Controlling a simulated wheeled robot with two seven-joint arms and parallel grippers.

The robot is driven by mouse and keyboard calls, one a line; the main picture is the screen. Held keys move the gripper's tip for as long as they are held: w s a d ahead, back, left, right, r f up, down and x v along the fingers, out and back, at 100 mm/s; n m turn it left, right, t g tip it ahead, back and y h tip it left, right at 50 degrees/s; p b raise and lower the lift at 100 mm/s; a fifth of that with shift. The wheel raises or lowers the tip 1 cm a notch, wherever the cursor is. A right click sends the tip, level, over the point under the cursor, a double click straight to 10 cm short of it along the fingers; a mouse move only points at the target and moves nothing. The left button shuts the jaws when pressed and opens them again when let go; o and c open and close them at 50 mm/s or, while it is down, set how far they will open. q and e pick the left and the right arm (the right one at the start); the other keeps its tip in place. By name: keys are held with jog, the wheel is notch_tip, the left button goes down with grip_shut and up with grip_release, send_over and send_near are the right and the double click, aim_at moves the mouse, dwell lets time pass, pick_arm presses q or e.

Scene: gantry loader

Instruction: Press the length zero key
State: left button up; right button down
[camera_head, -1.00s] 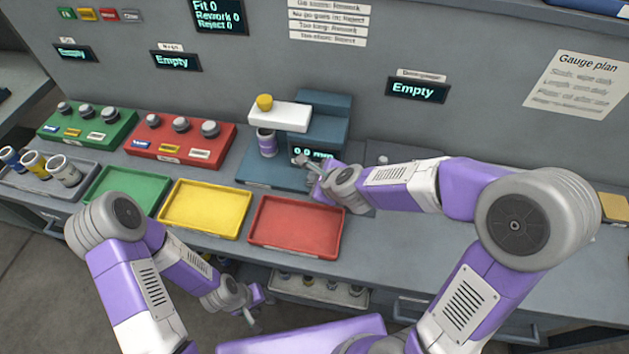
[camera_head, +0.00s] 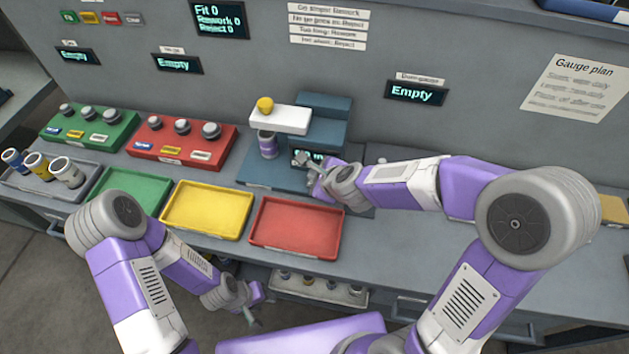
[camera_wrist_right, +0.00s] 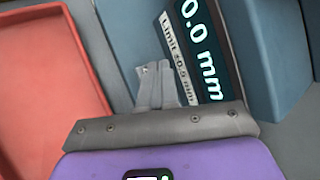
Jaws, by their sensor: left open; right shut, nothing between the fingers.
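The blue length gauge (camera_head: 320,135) stands at the back of the bench with a purple part (camera_head: 267,144) under its white head (camera_head: 280,119). Its display (camera_wrist_right: 205,50) reads 0.0 mm in the right wrist view, beside a limit label (camera_wrist_right: 178,62). My right gripper (camera_head: 303,158) is shut and empty, its tips in front of the display and partly covering it. In the right wrist view its fingers (camera_wrist_right: 158,80) are together near the display's edge. I cannot make out a length zero key; the gripper may hide it. My left gripper (camera_head: 257,322) is open and empty, low in front of the bench.
Green (camera_head: 88,211), yellow (camera_head: 246,211) and red (camera_head: 336,227) trays line the bench front. Green (camera_head: 90,143) and red (camera_head: 184,164) gauge blocks stand behind. A grey rack (camera_head: 88,190) holds several parts at left. The bench right of the gauge is largely clear.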

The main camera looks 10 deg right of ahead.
notch_tip(320, 180, up, 5)
jog(key=p, duration=0.5)
jog(key=shift+r, duration=0.1)
dwell(0.7)
